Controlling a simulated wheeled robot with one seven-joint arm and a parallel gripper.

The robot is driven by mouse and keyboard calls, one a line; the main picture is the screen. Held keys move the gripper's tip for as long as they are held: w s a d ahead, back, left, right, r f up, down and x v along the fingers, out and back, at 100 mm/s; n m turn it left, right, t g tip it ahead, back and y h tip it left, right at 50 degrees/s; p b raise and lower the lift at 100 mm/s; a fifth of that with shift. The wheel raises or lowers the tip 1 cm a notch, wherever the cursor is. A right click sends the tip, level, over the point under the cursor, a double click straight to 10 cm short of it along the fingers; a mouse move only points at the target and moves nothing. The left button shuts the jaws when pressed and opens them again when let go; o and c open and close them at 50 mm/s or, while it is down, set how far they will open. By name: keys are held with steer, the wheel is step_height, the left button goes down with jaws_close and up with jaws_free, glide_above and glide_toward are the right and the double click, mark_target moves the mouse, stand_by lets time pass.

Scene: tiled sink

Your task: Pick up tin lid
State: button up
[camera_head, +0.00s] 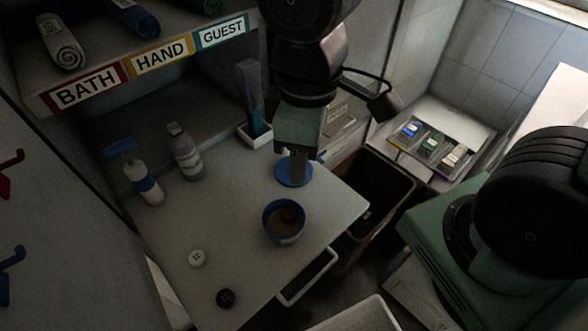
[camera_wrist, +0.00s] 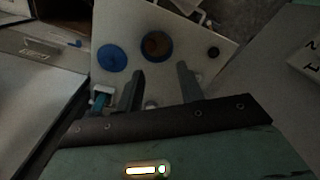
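The blue round tin lid (camera_head: 291,181) lies flat on the light table, partly hidden behind my gripper in the head view. In the wrist view the lid (camera_wrist: 111,58) shows whole, beyond and to the left of my fingertips. My gripper (camera_head: 298,178) points down over the lid area in the head view. In the wrist view its two fingers (camera_wrist: 160,72) stand apart with only bare table visible between them. The blue open tin (camera_head: 284,222) with brown content stands nearer the front. It also shows in the wrist view (camera_wrist: 157,47).
A white button (camera_head: 197,258) and a black button (camera_head: 226,298) lie toward the table's front. A pump bottle (camera_head: 145,185) and a grey bottle (camera_head: 185,152) stand at left. A white holder (camera_head: 257,136) stands at the back. A dark bin (camera_head: 381,185) adjoins the right edge.

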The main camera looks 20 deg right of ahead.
steer(key=w+d+f+n+b, duration=0.1)
steer(key=w+f+n, duration=0.15)
steer(key=w, duration=0.25)
steer(key=w+d+f+n+b, duration=0.1)
steer(key=w+n, duration=0.3)
steer(key=w, duration=0.1)
steer(key=n+b, duration=0.2)
steer(key=n, duration=0.3)
glide_above(282, 170)
steer(key=d, duration=0.3)
steer(key=f, duration=1.3)
steer(key=s+f, duration=0.1)
steer(key=f, duration=0.5)
steer(key=shift+a+f+b, duration=0.1)
steer(key=shift+a+b, duration=0.05)
steer(key=shift+b, duration=0.25)
steer(key=shift+c, duration=0.3)
jaws_close()
